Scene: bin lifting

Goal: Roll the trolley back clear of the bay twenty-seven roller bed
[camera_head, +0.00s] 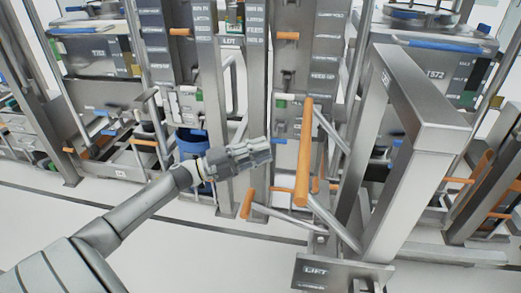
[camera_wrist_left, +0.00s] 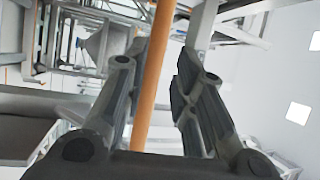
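A steel post frame (camera_head: 385,150) stands at right in the head view, with a plate reading LIFT (camera_head: 316,271) at its foot. It may be the trolley; I cannot tell for sure. An upright orange handle bar (camera_head: 303,150) is at its left side. My left gripper (camera_head: 268,150) is just left of this bar. In the left wrist view the fingers are open and spread, and an orange bar (camera_wrist_left: 152,85) shows in the gap between them, with no finger closed on it. I cannot make out a bay twenty-seven label or its roller bed. My right gripper is not in view.
Steel machines with labelled columns (camera_head: 205,60) and several orange handles stand along the back. A blue drum (camera_head: 192,143) stands behind my left wrist. A machine with a T572 label (camera_head: 435,74) is at upper right. Pale floor (camera_head: 60,220) is clear at the lower left.

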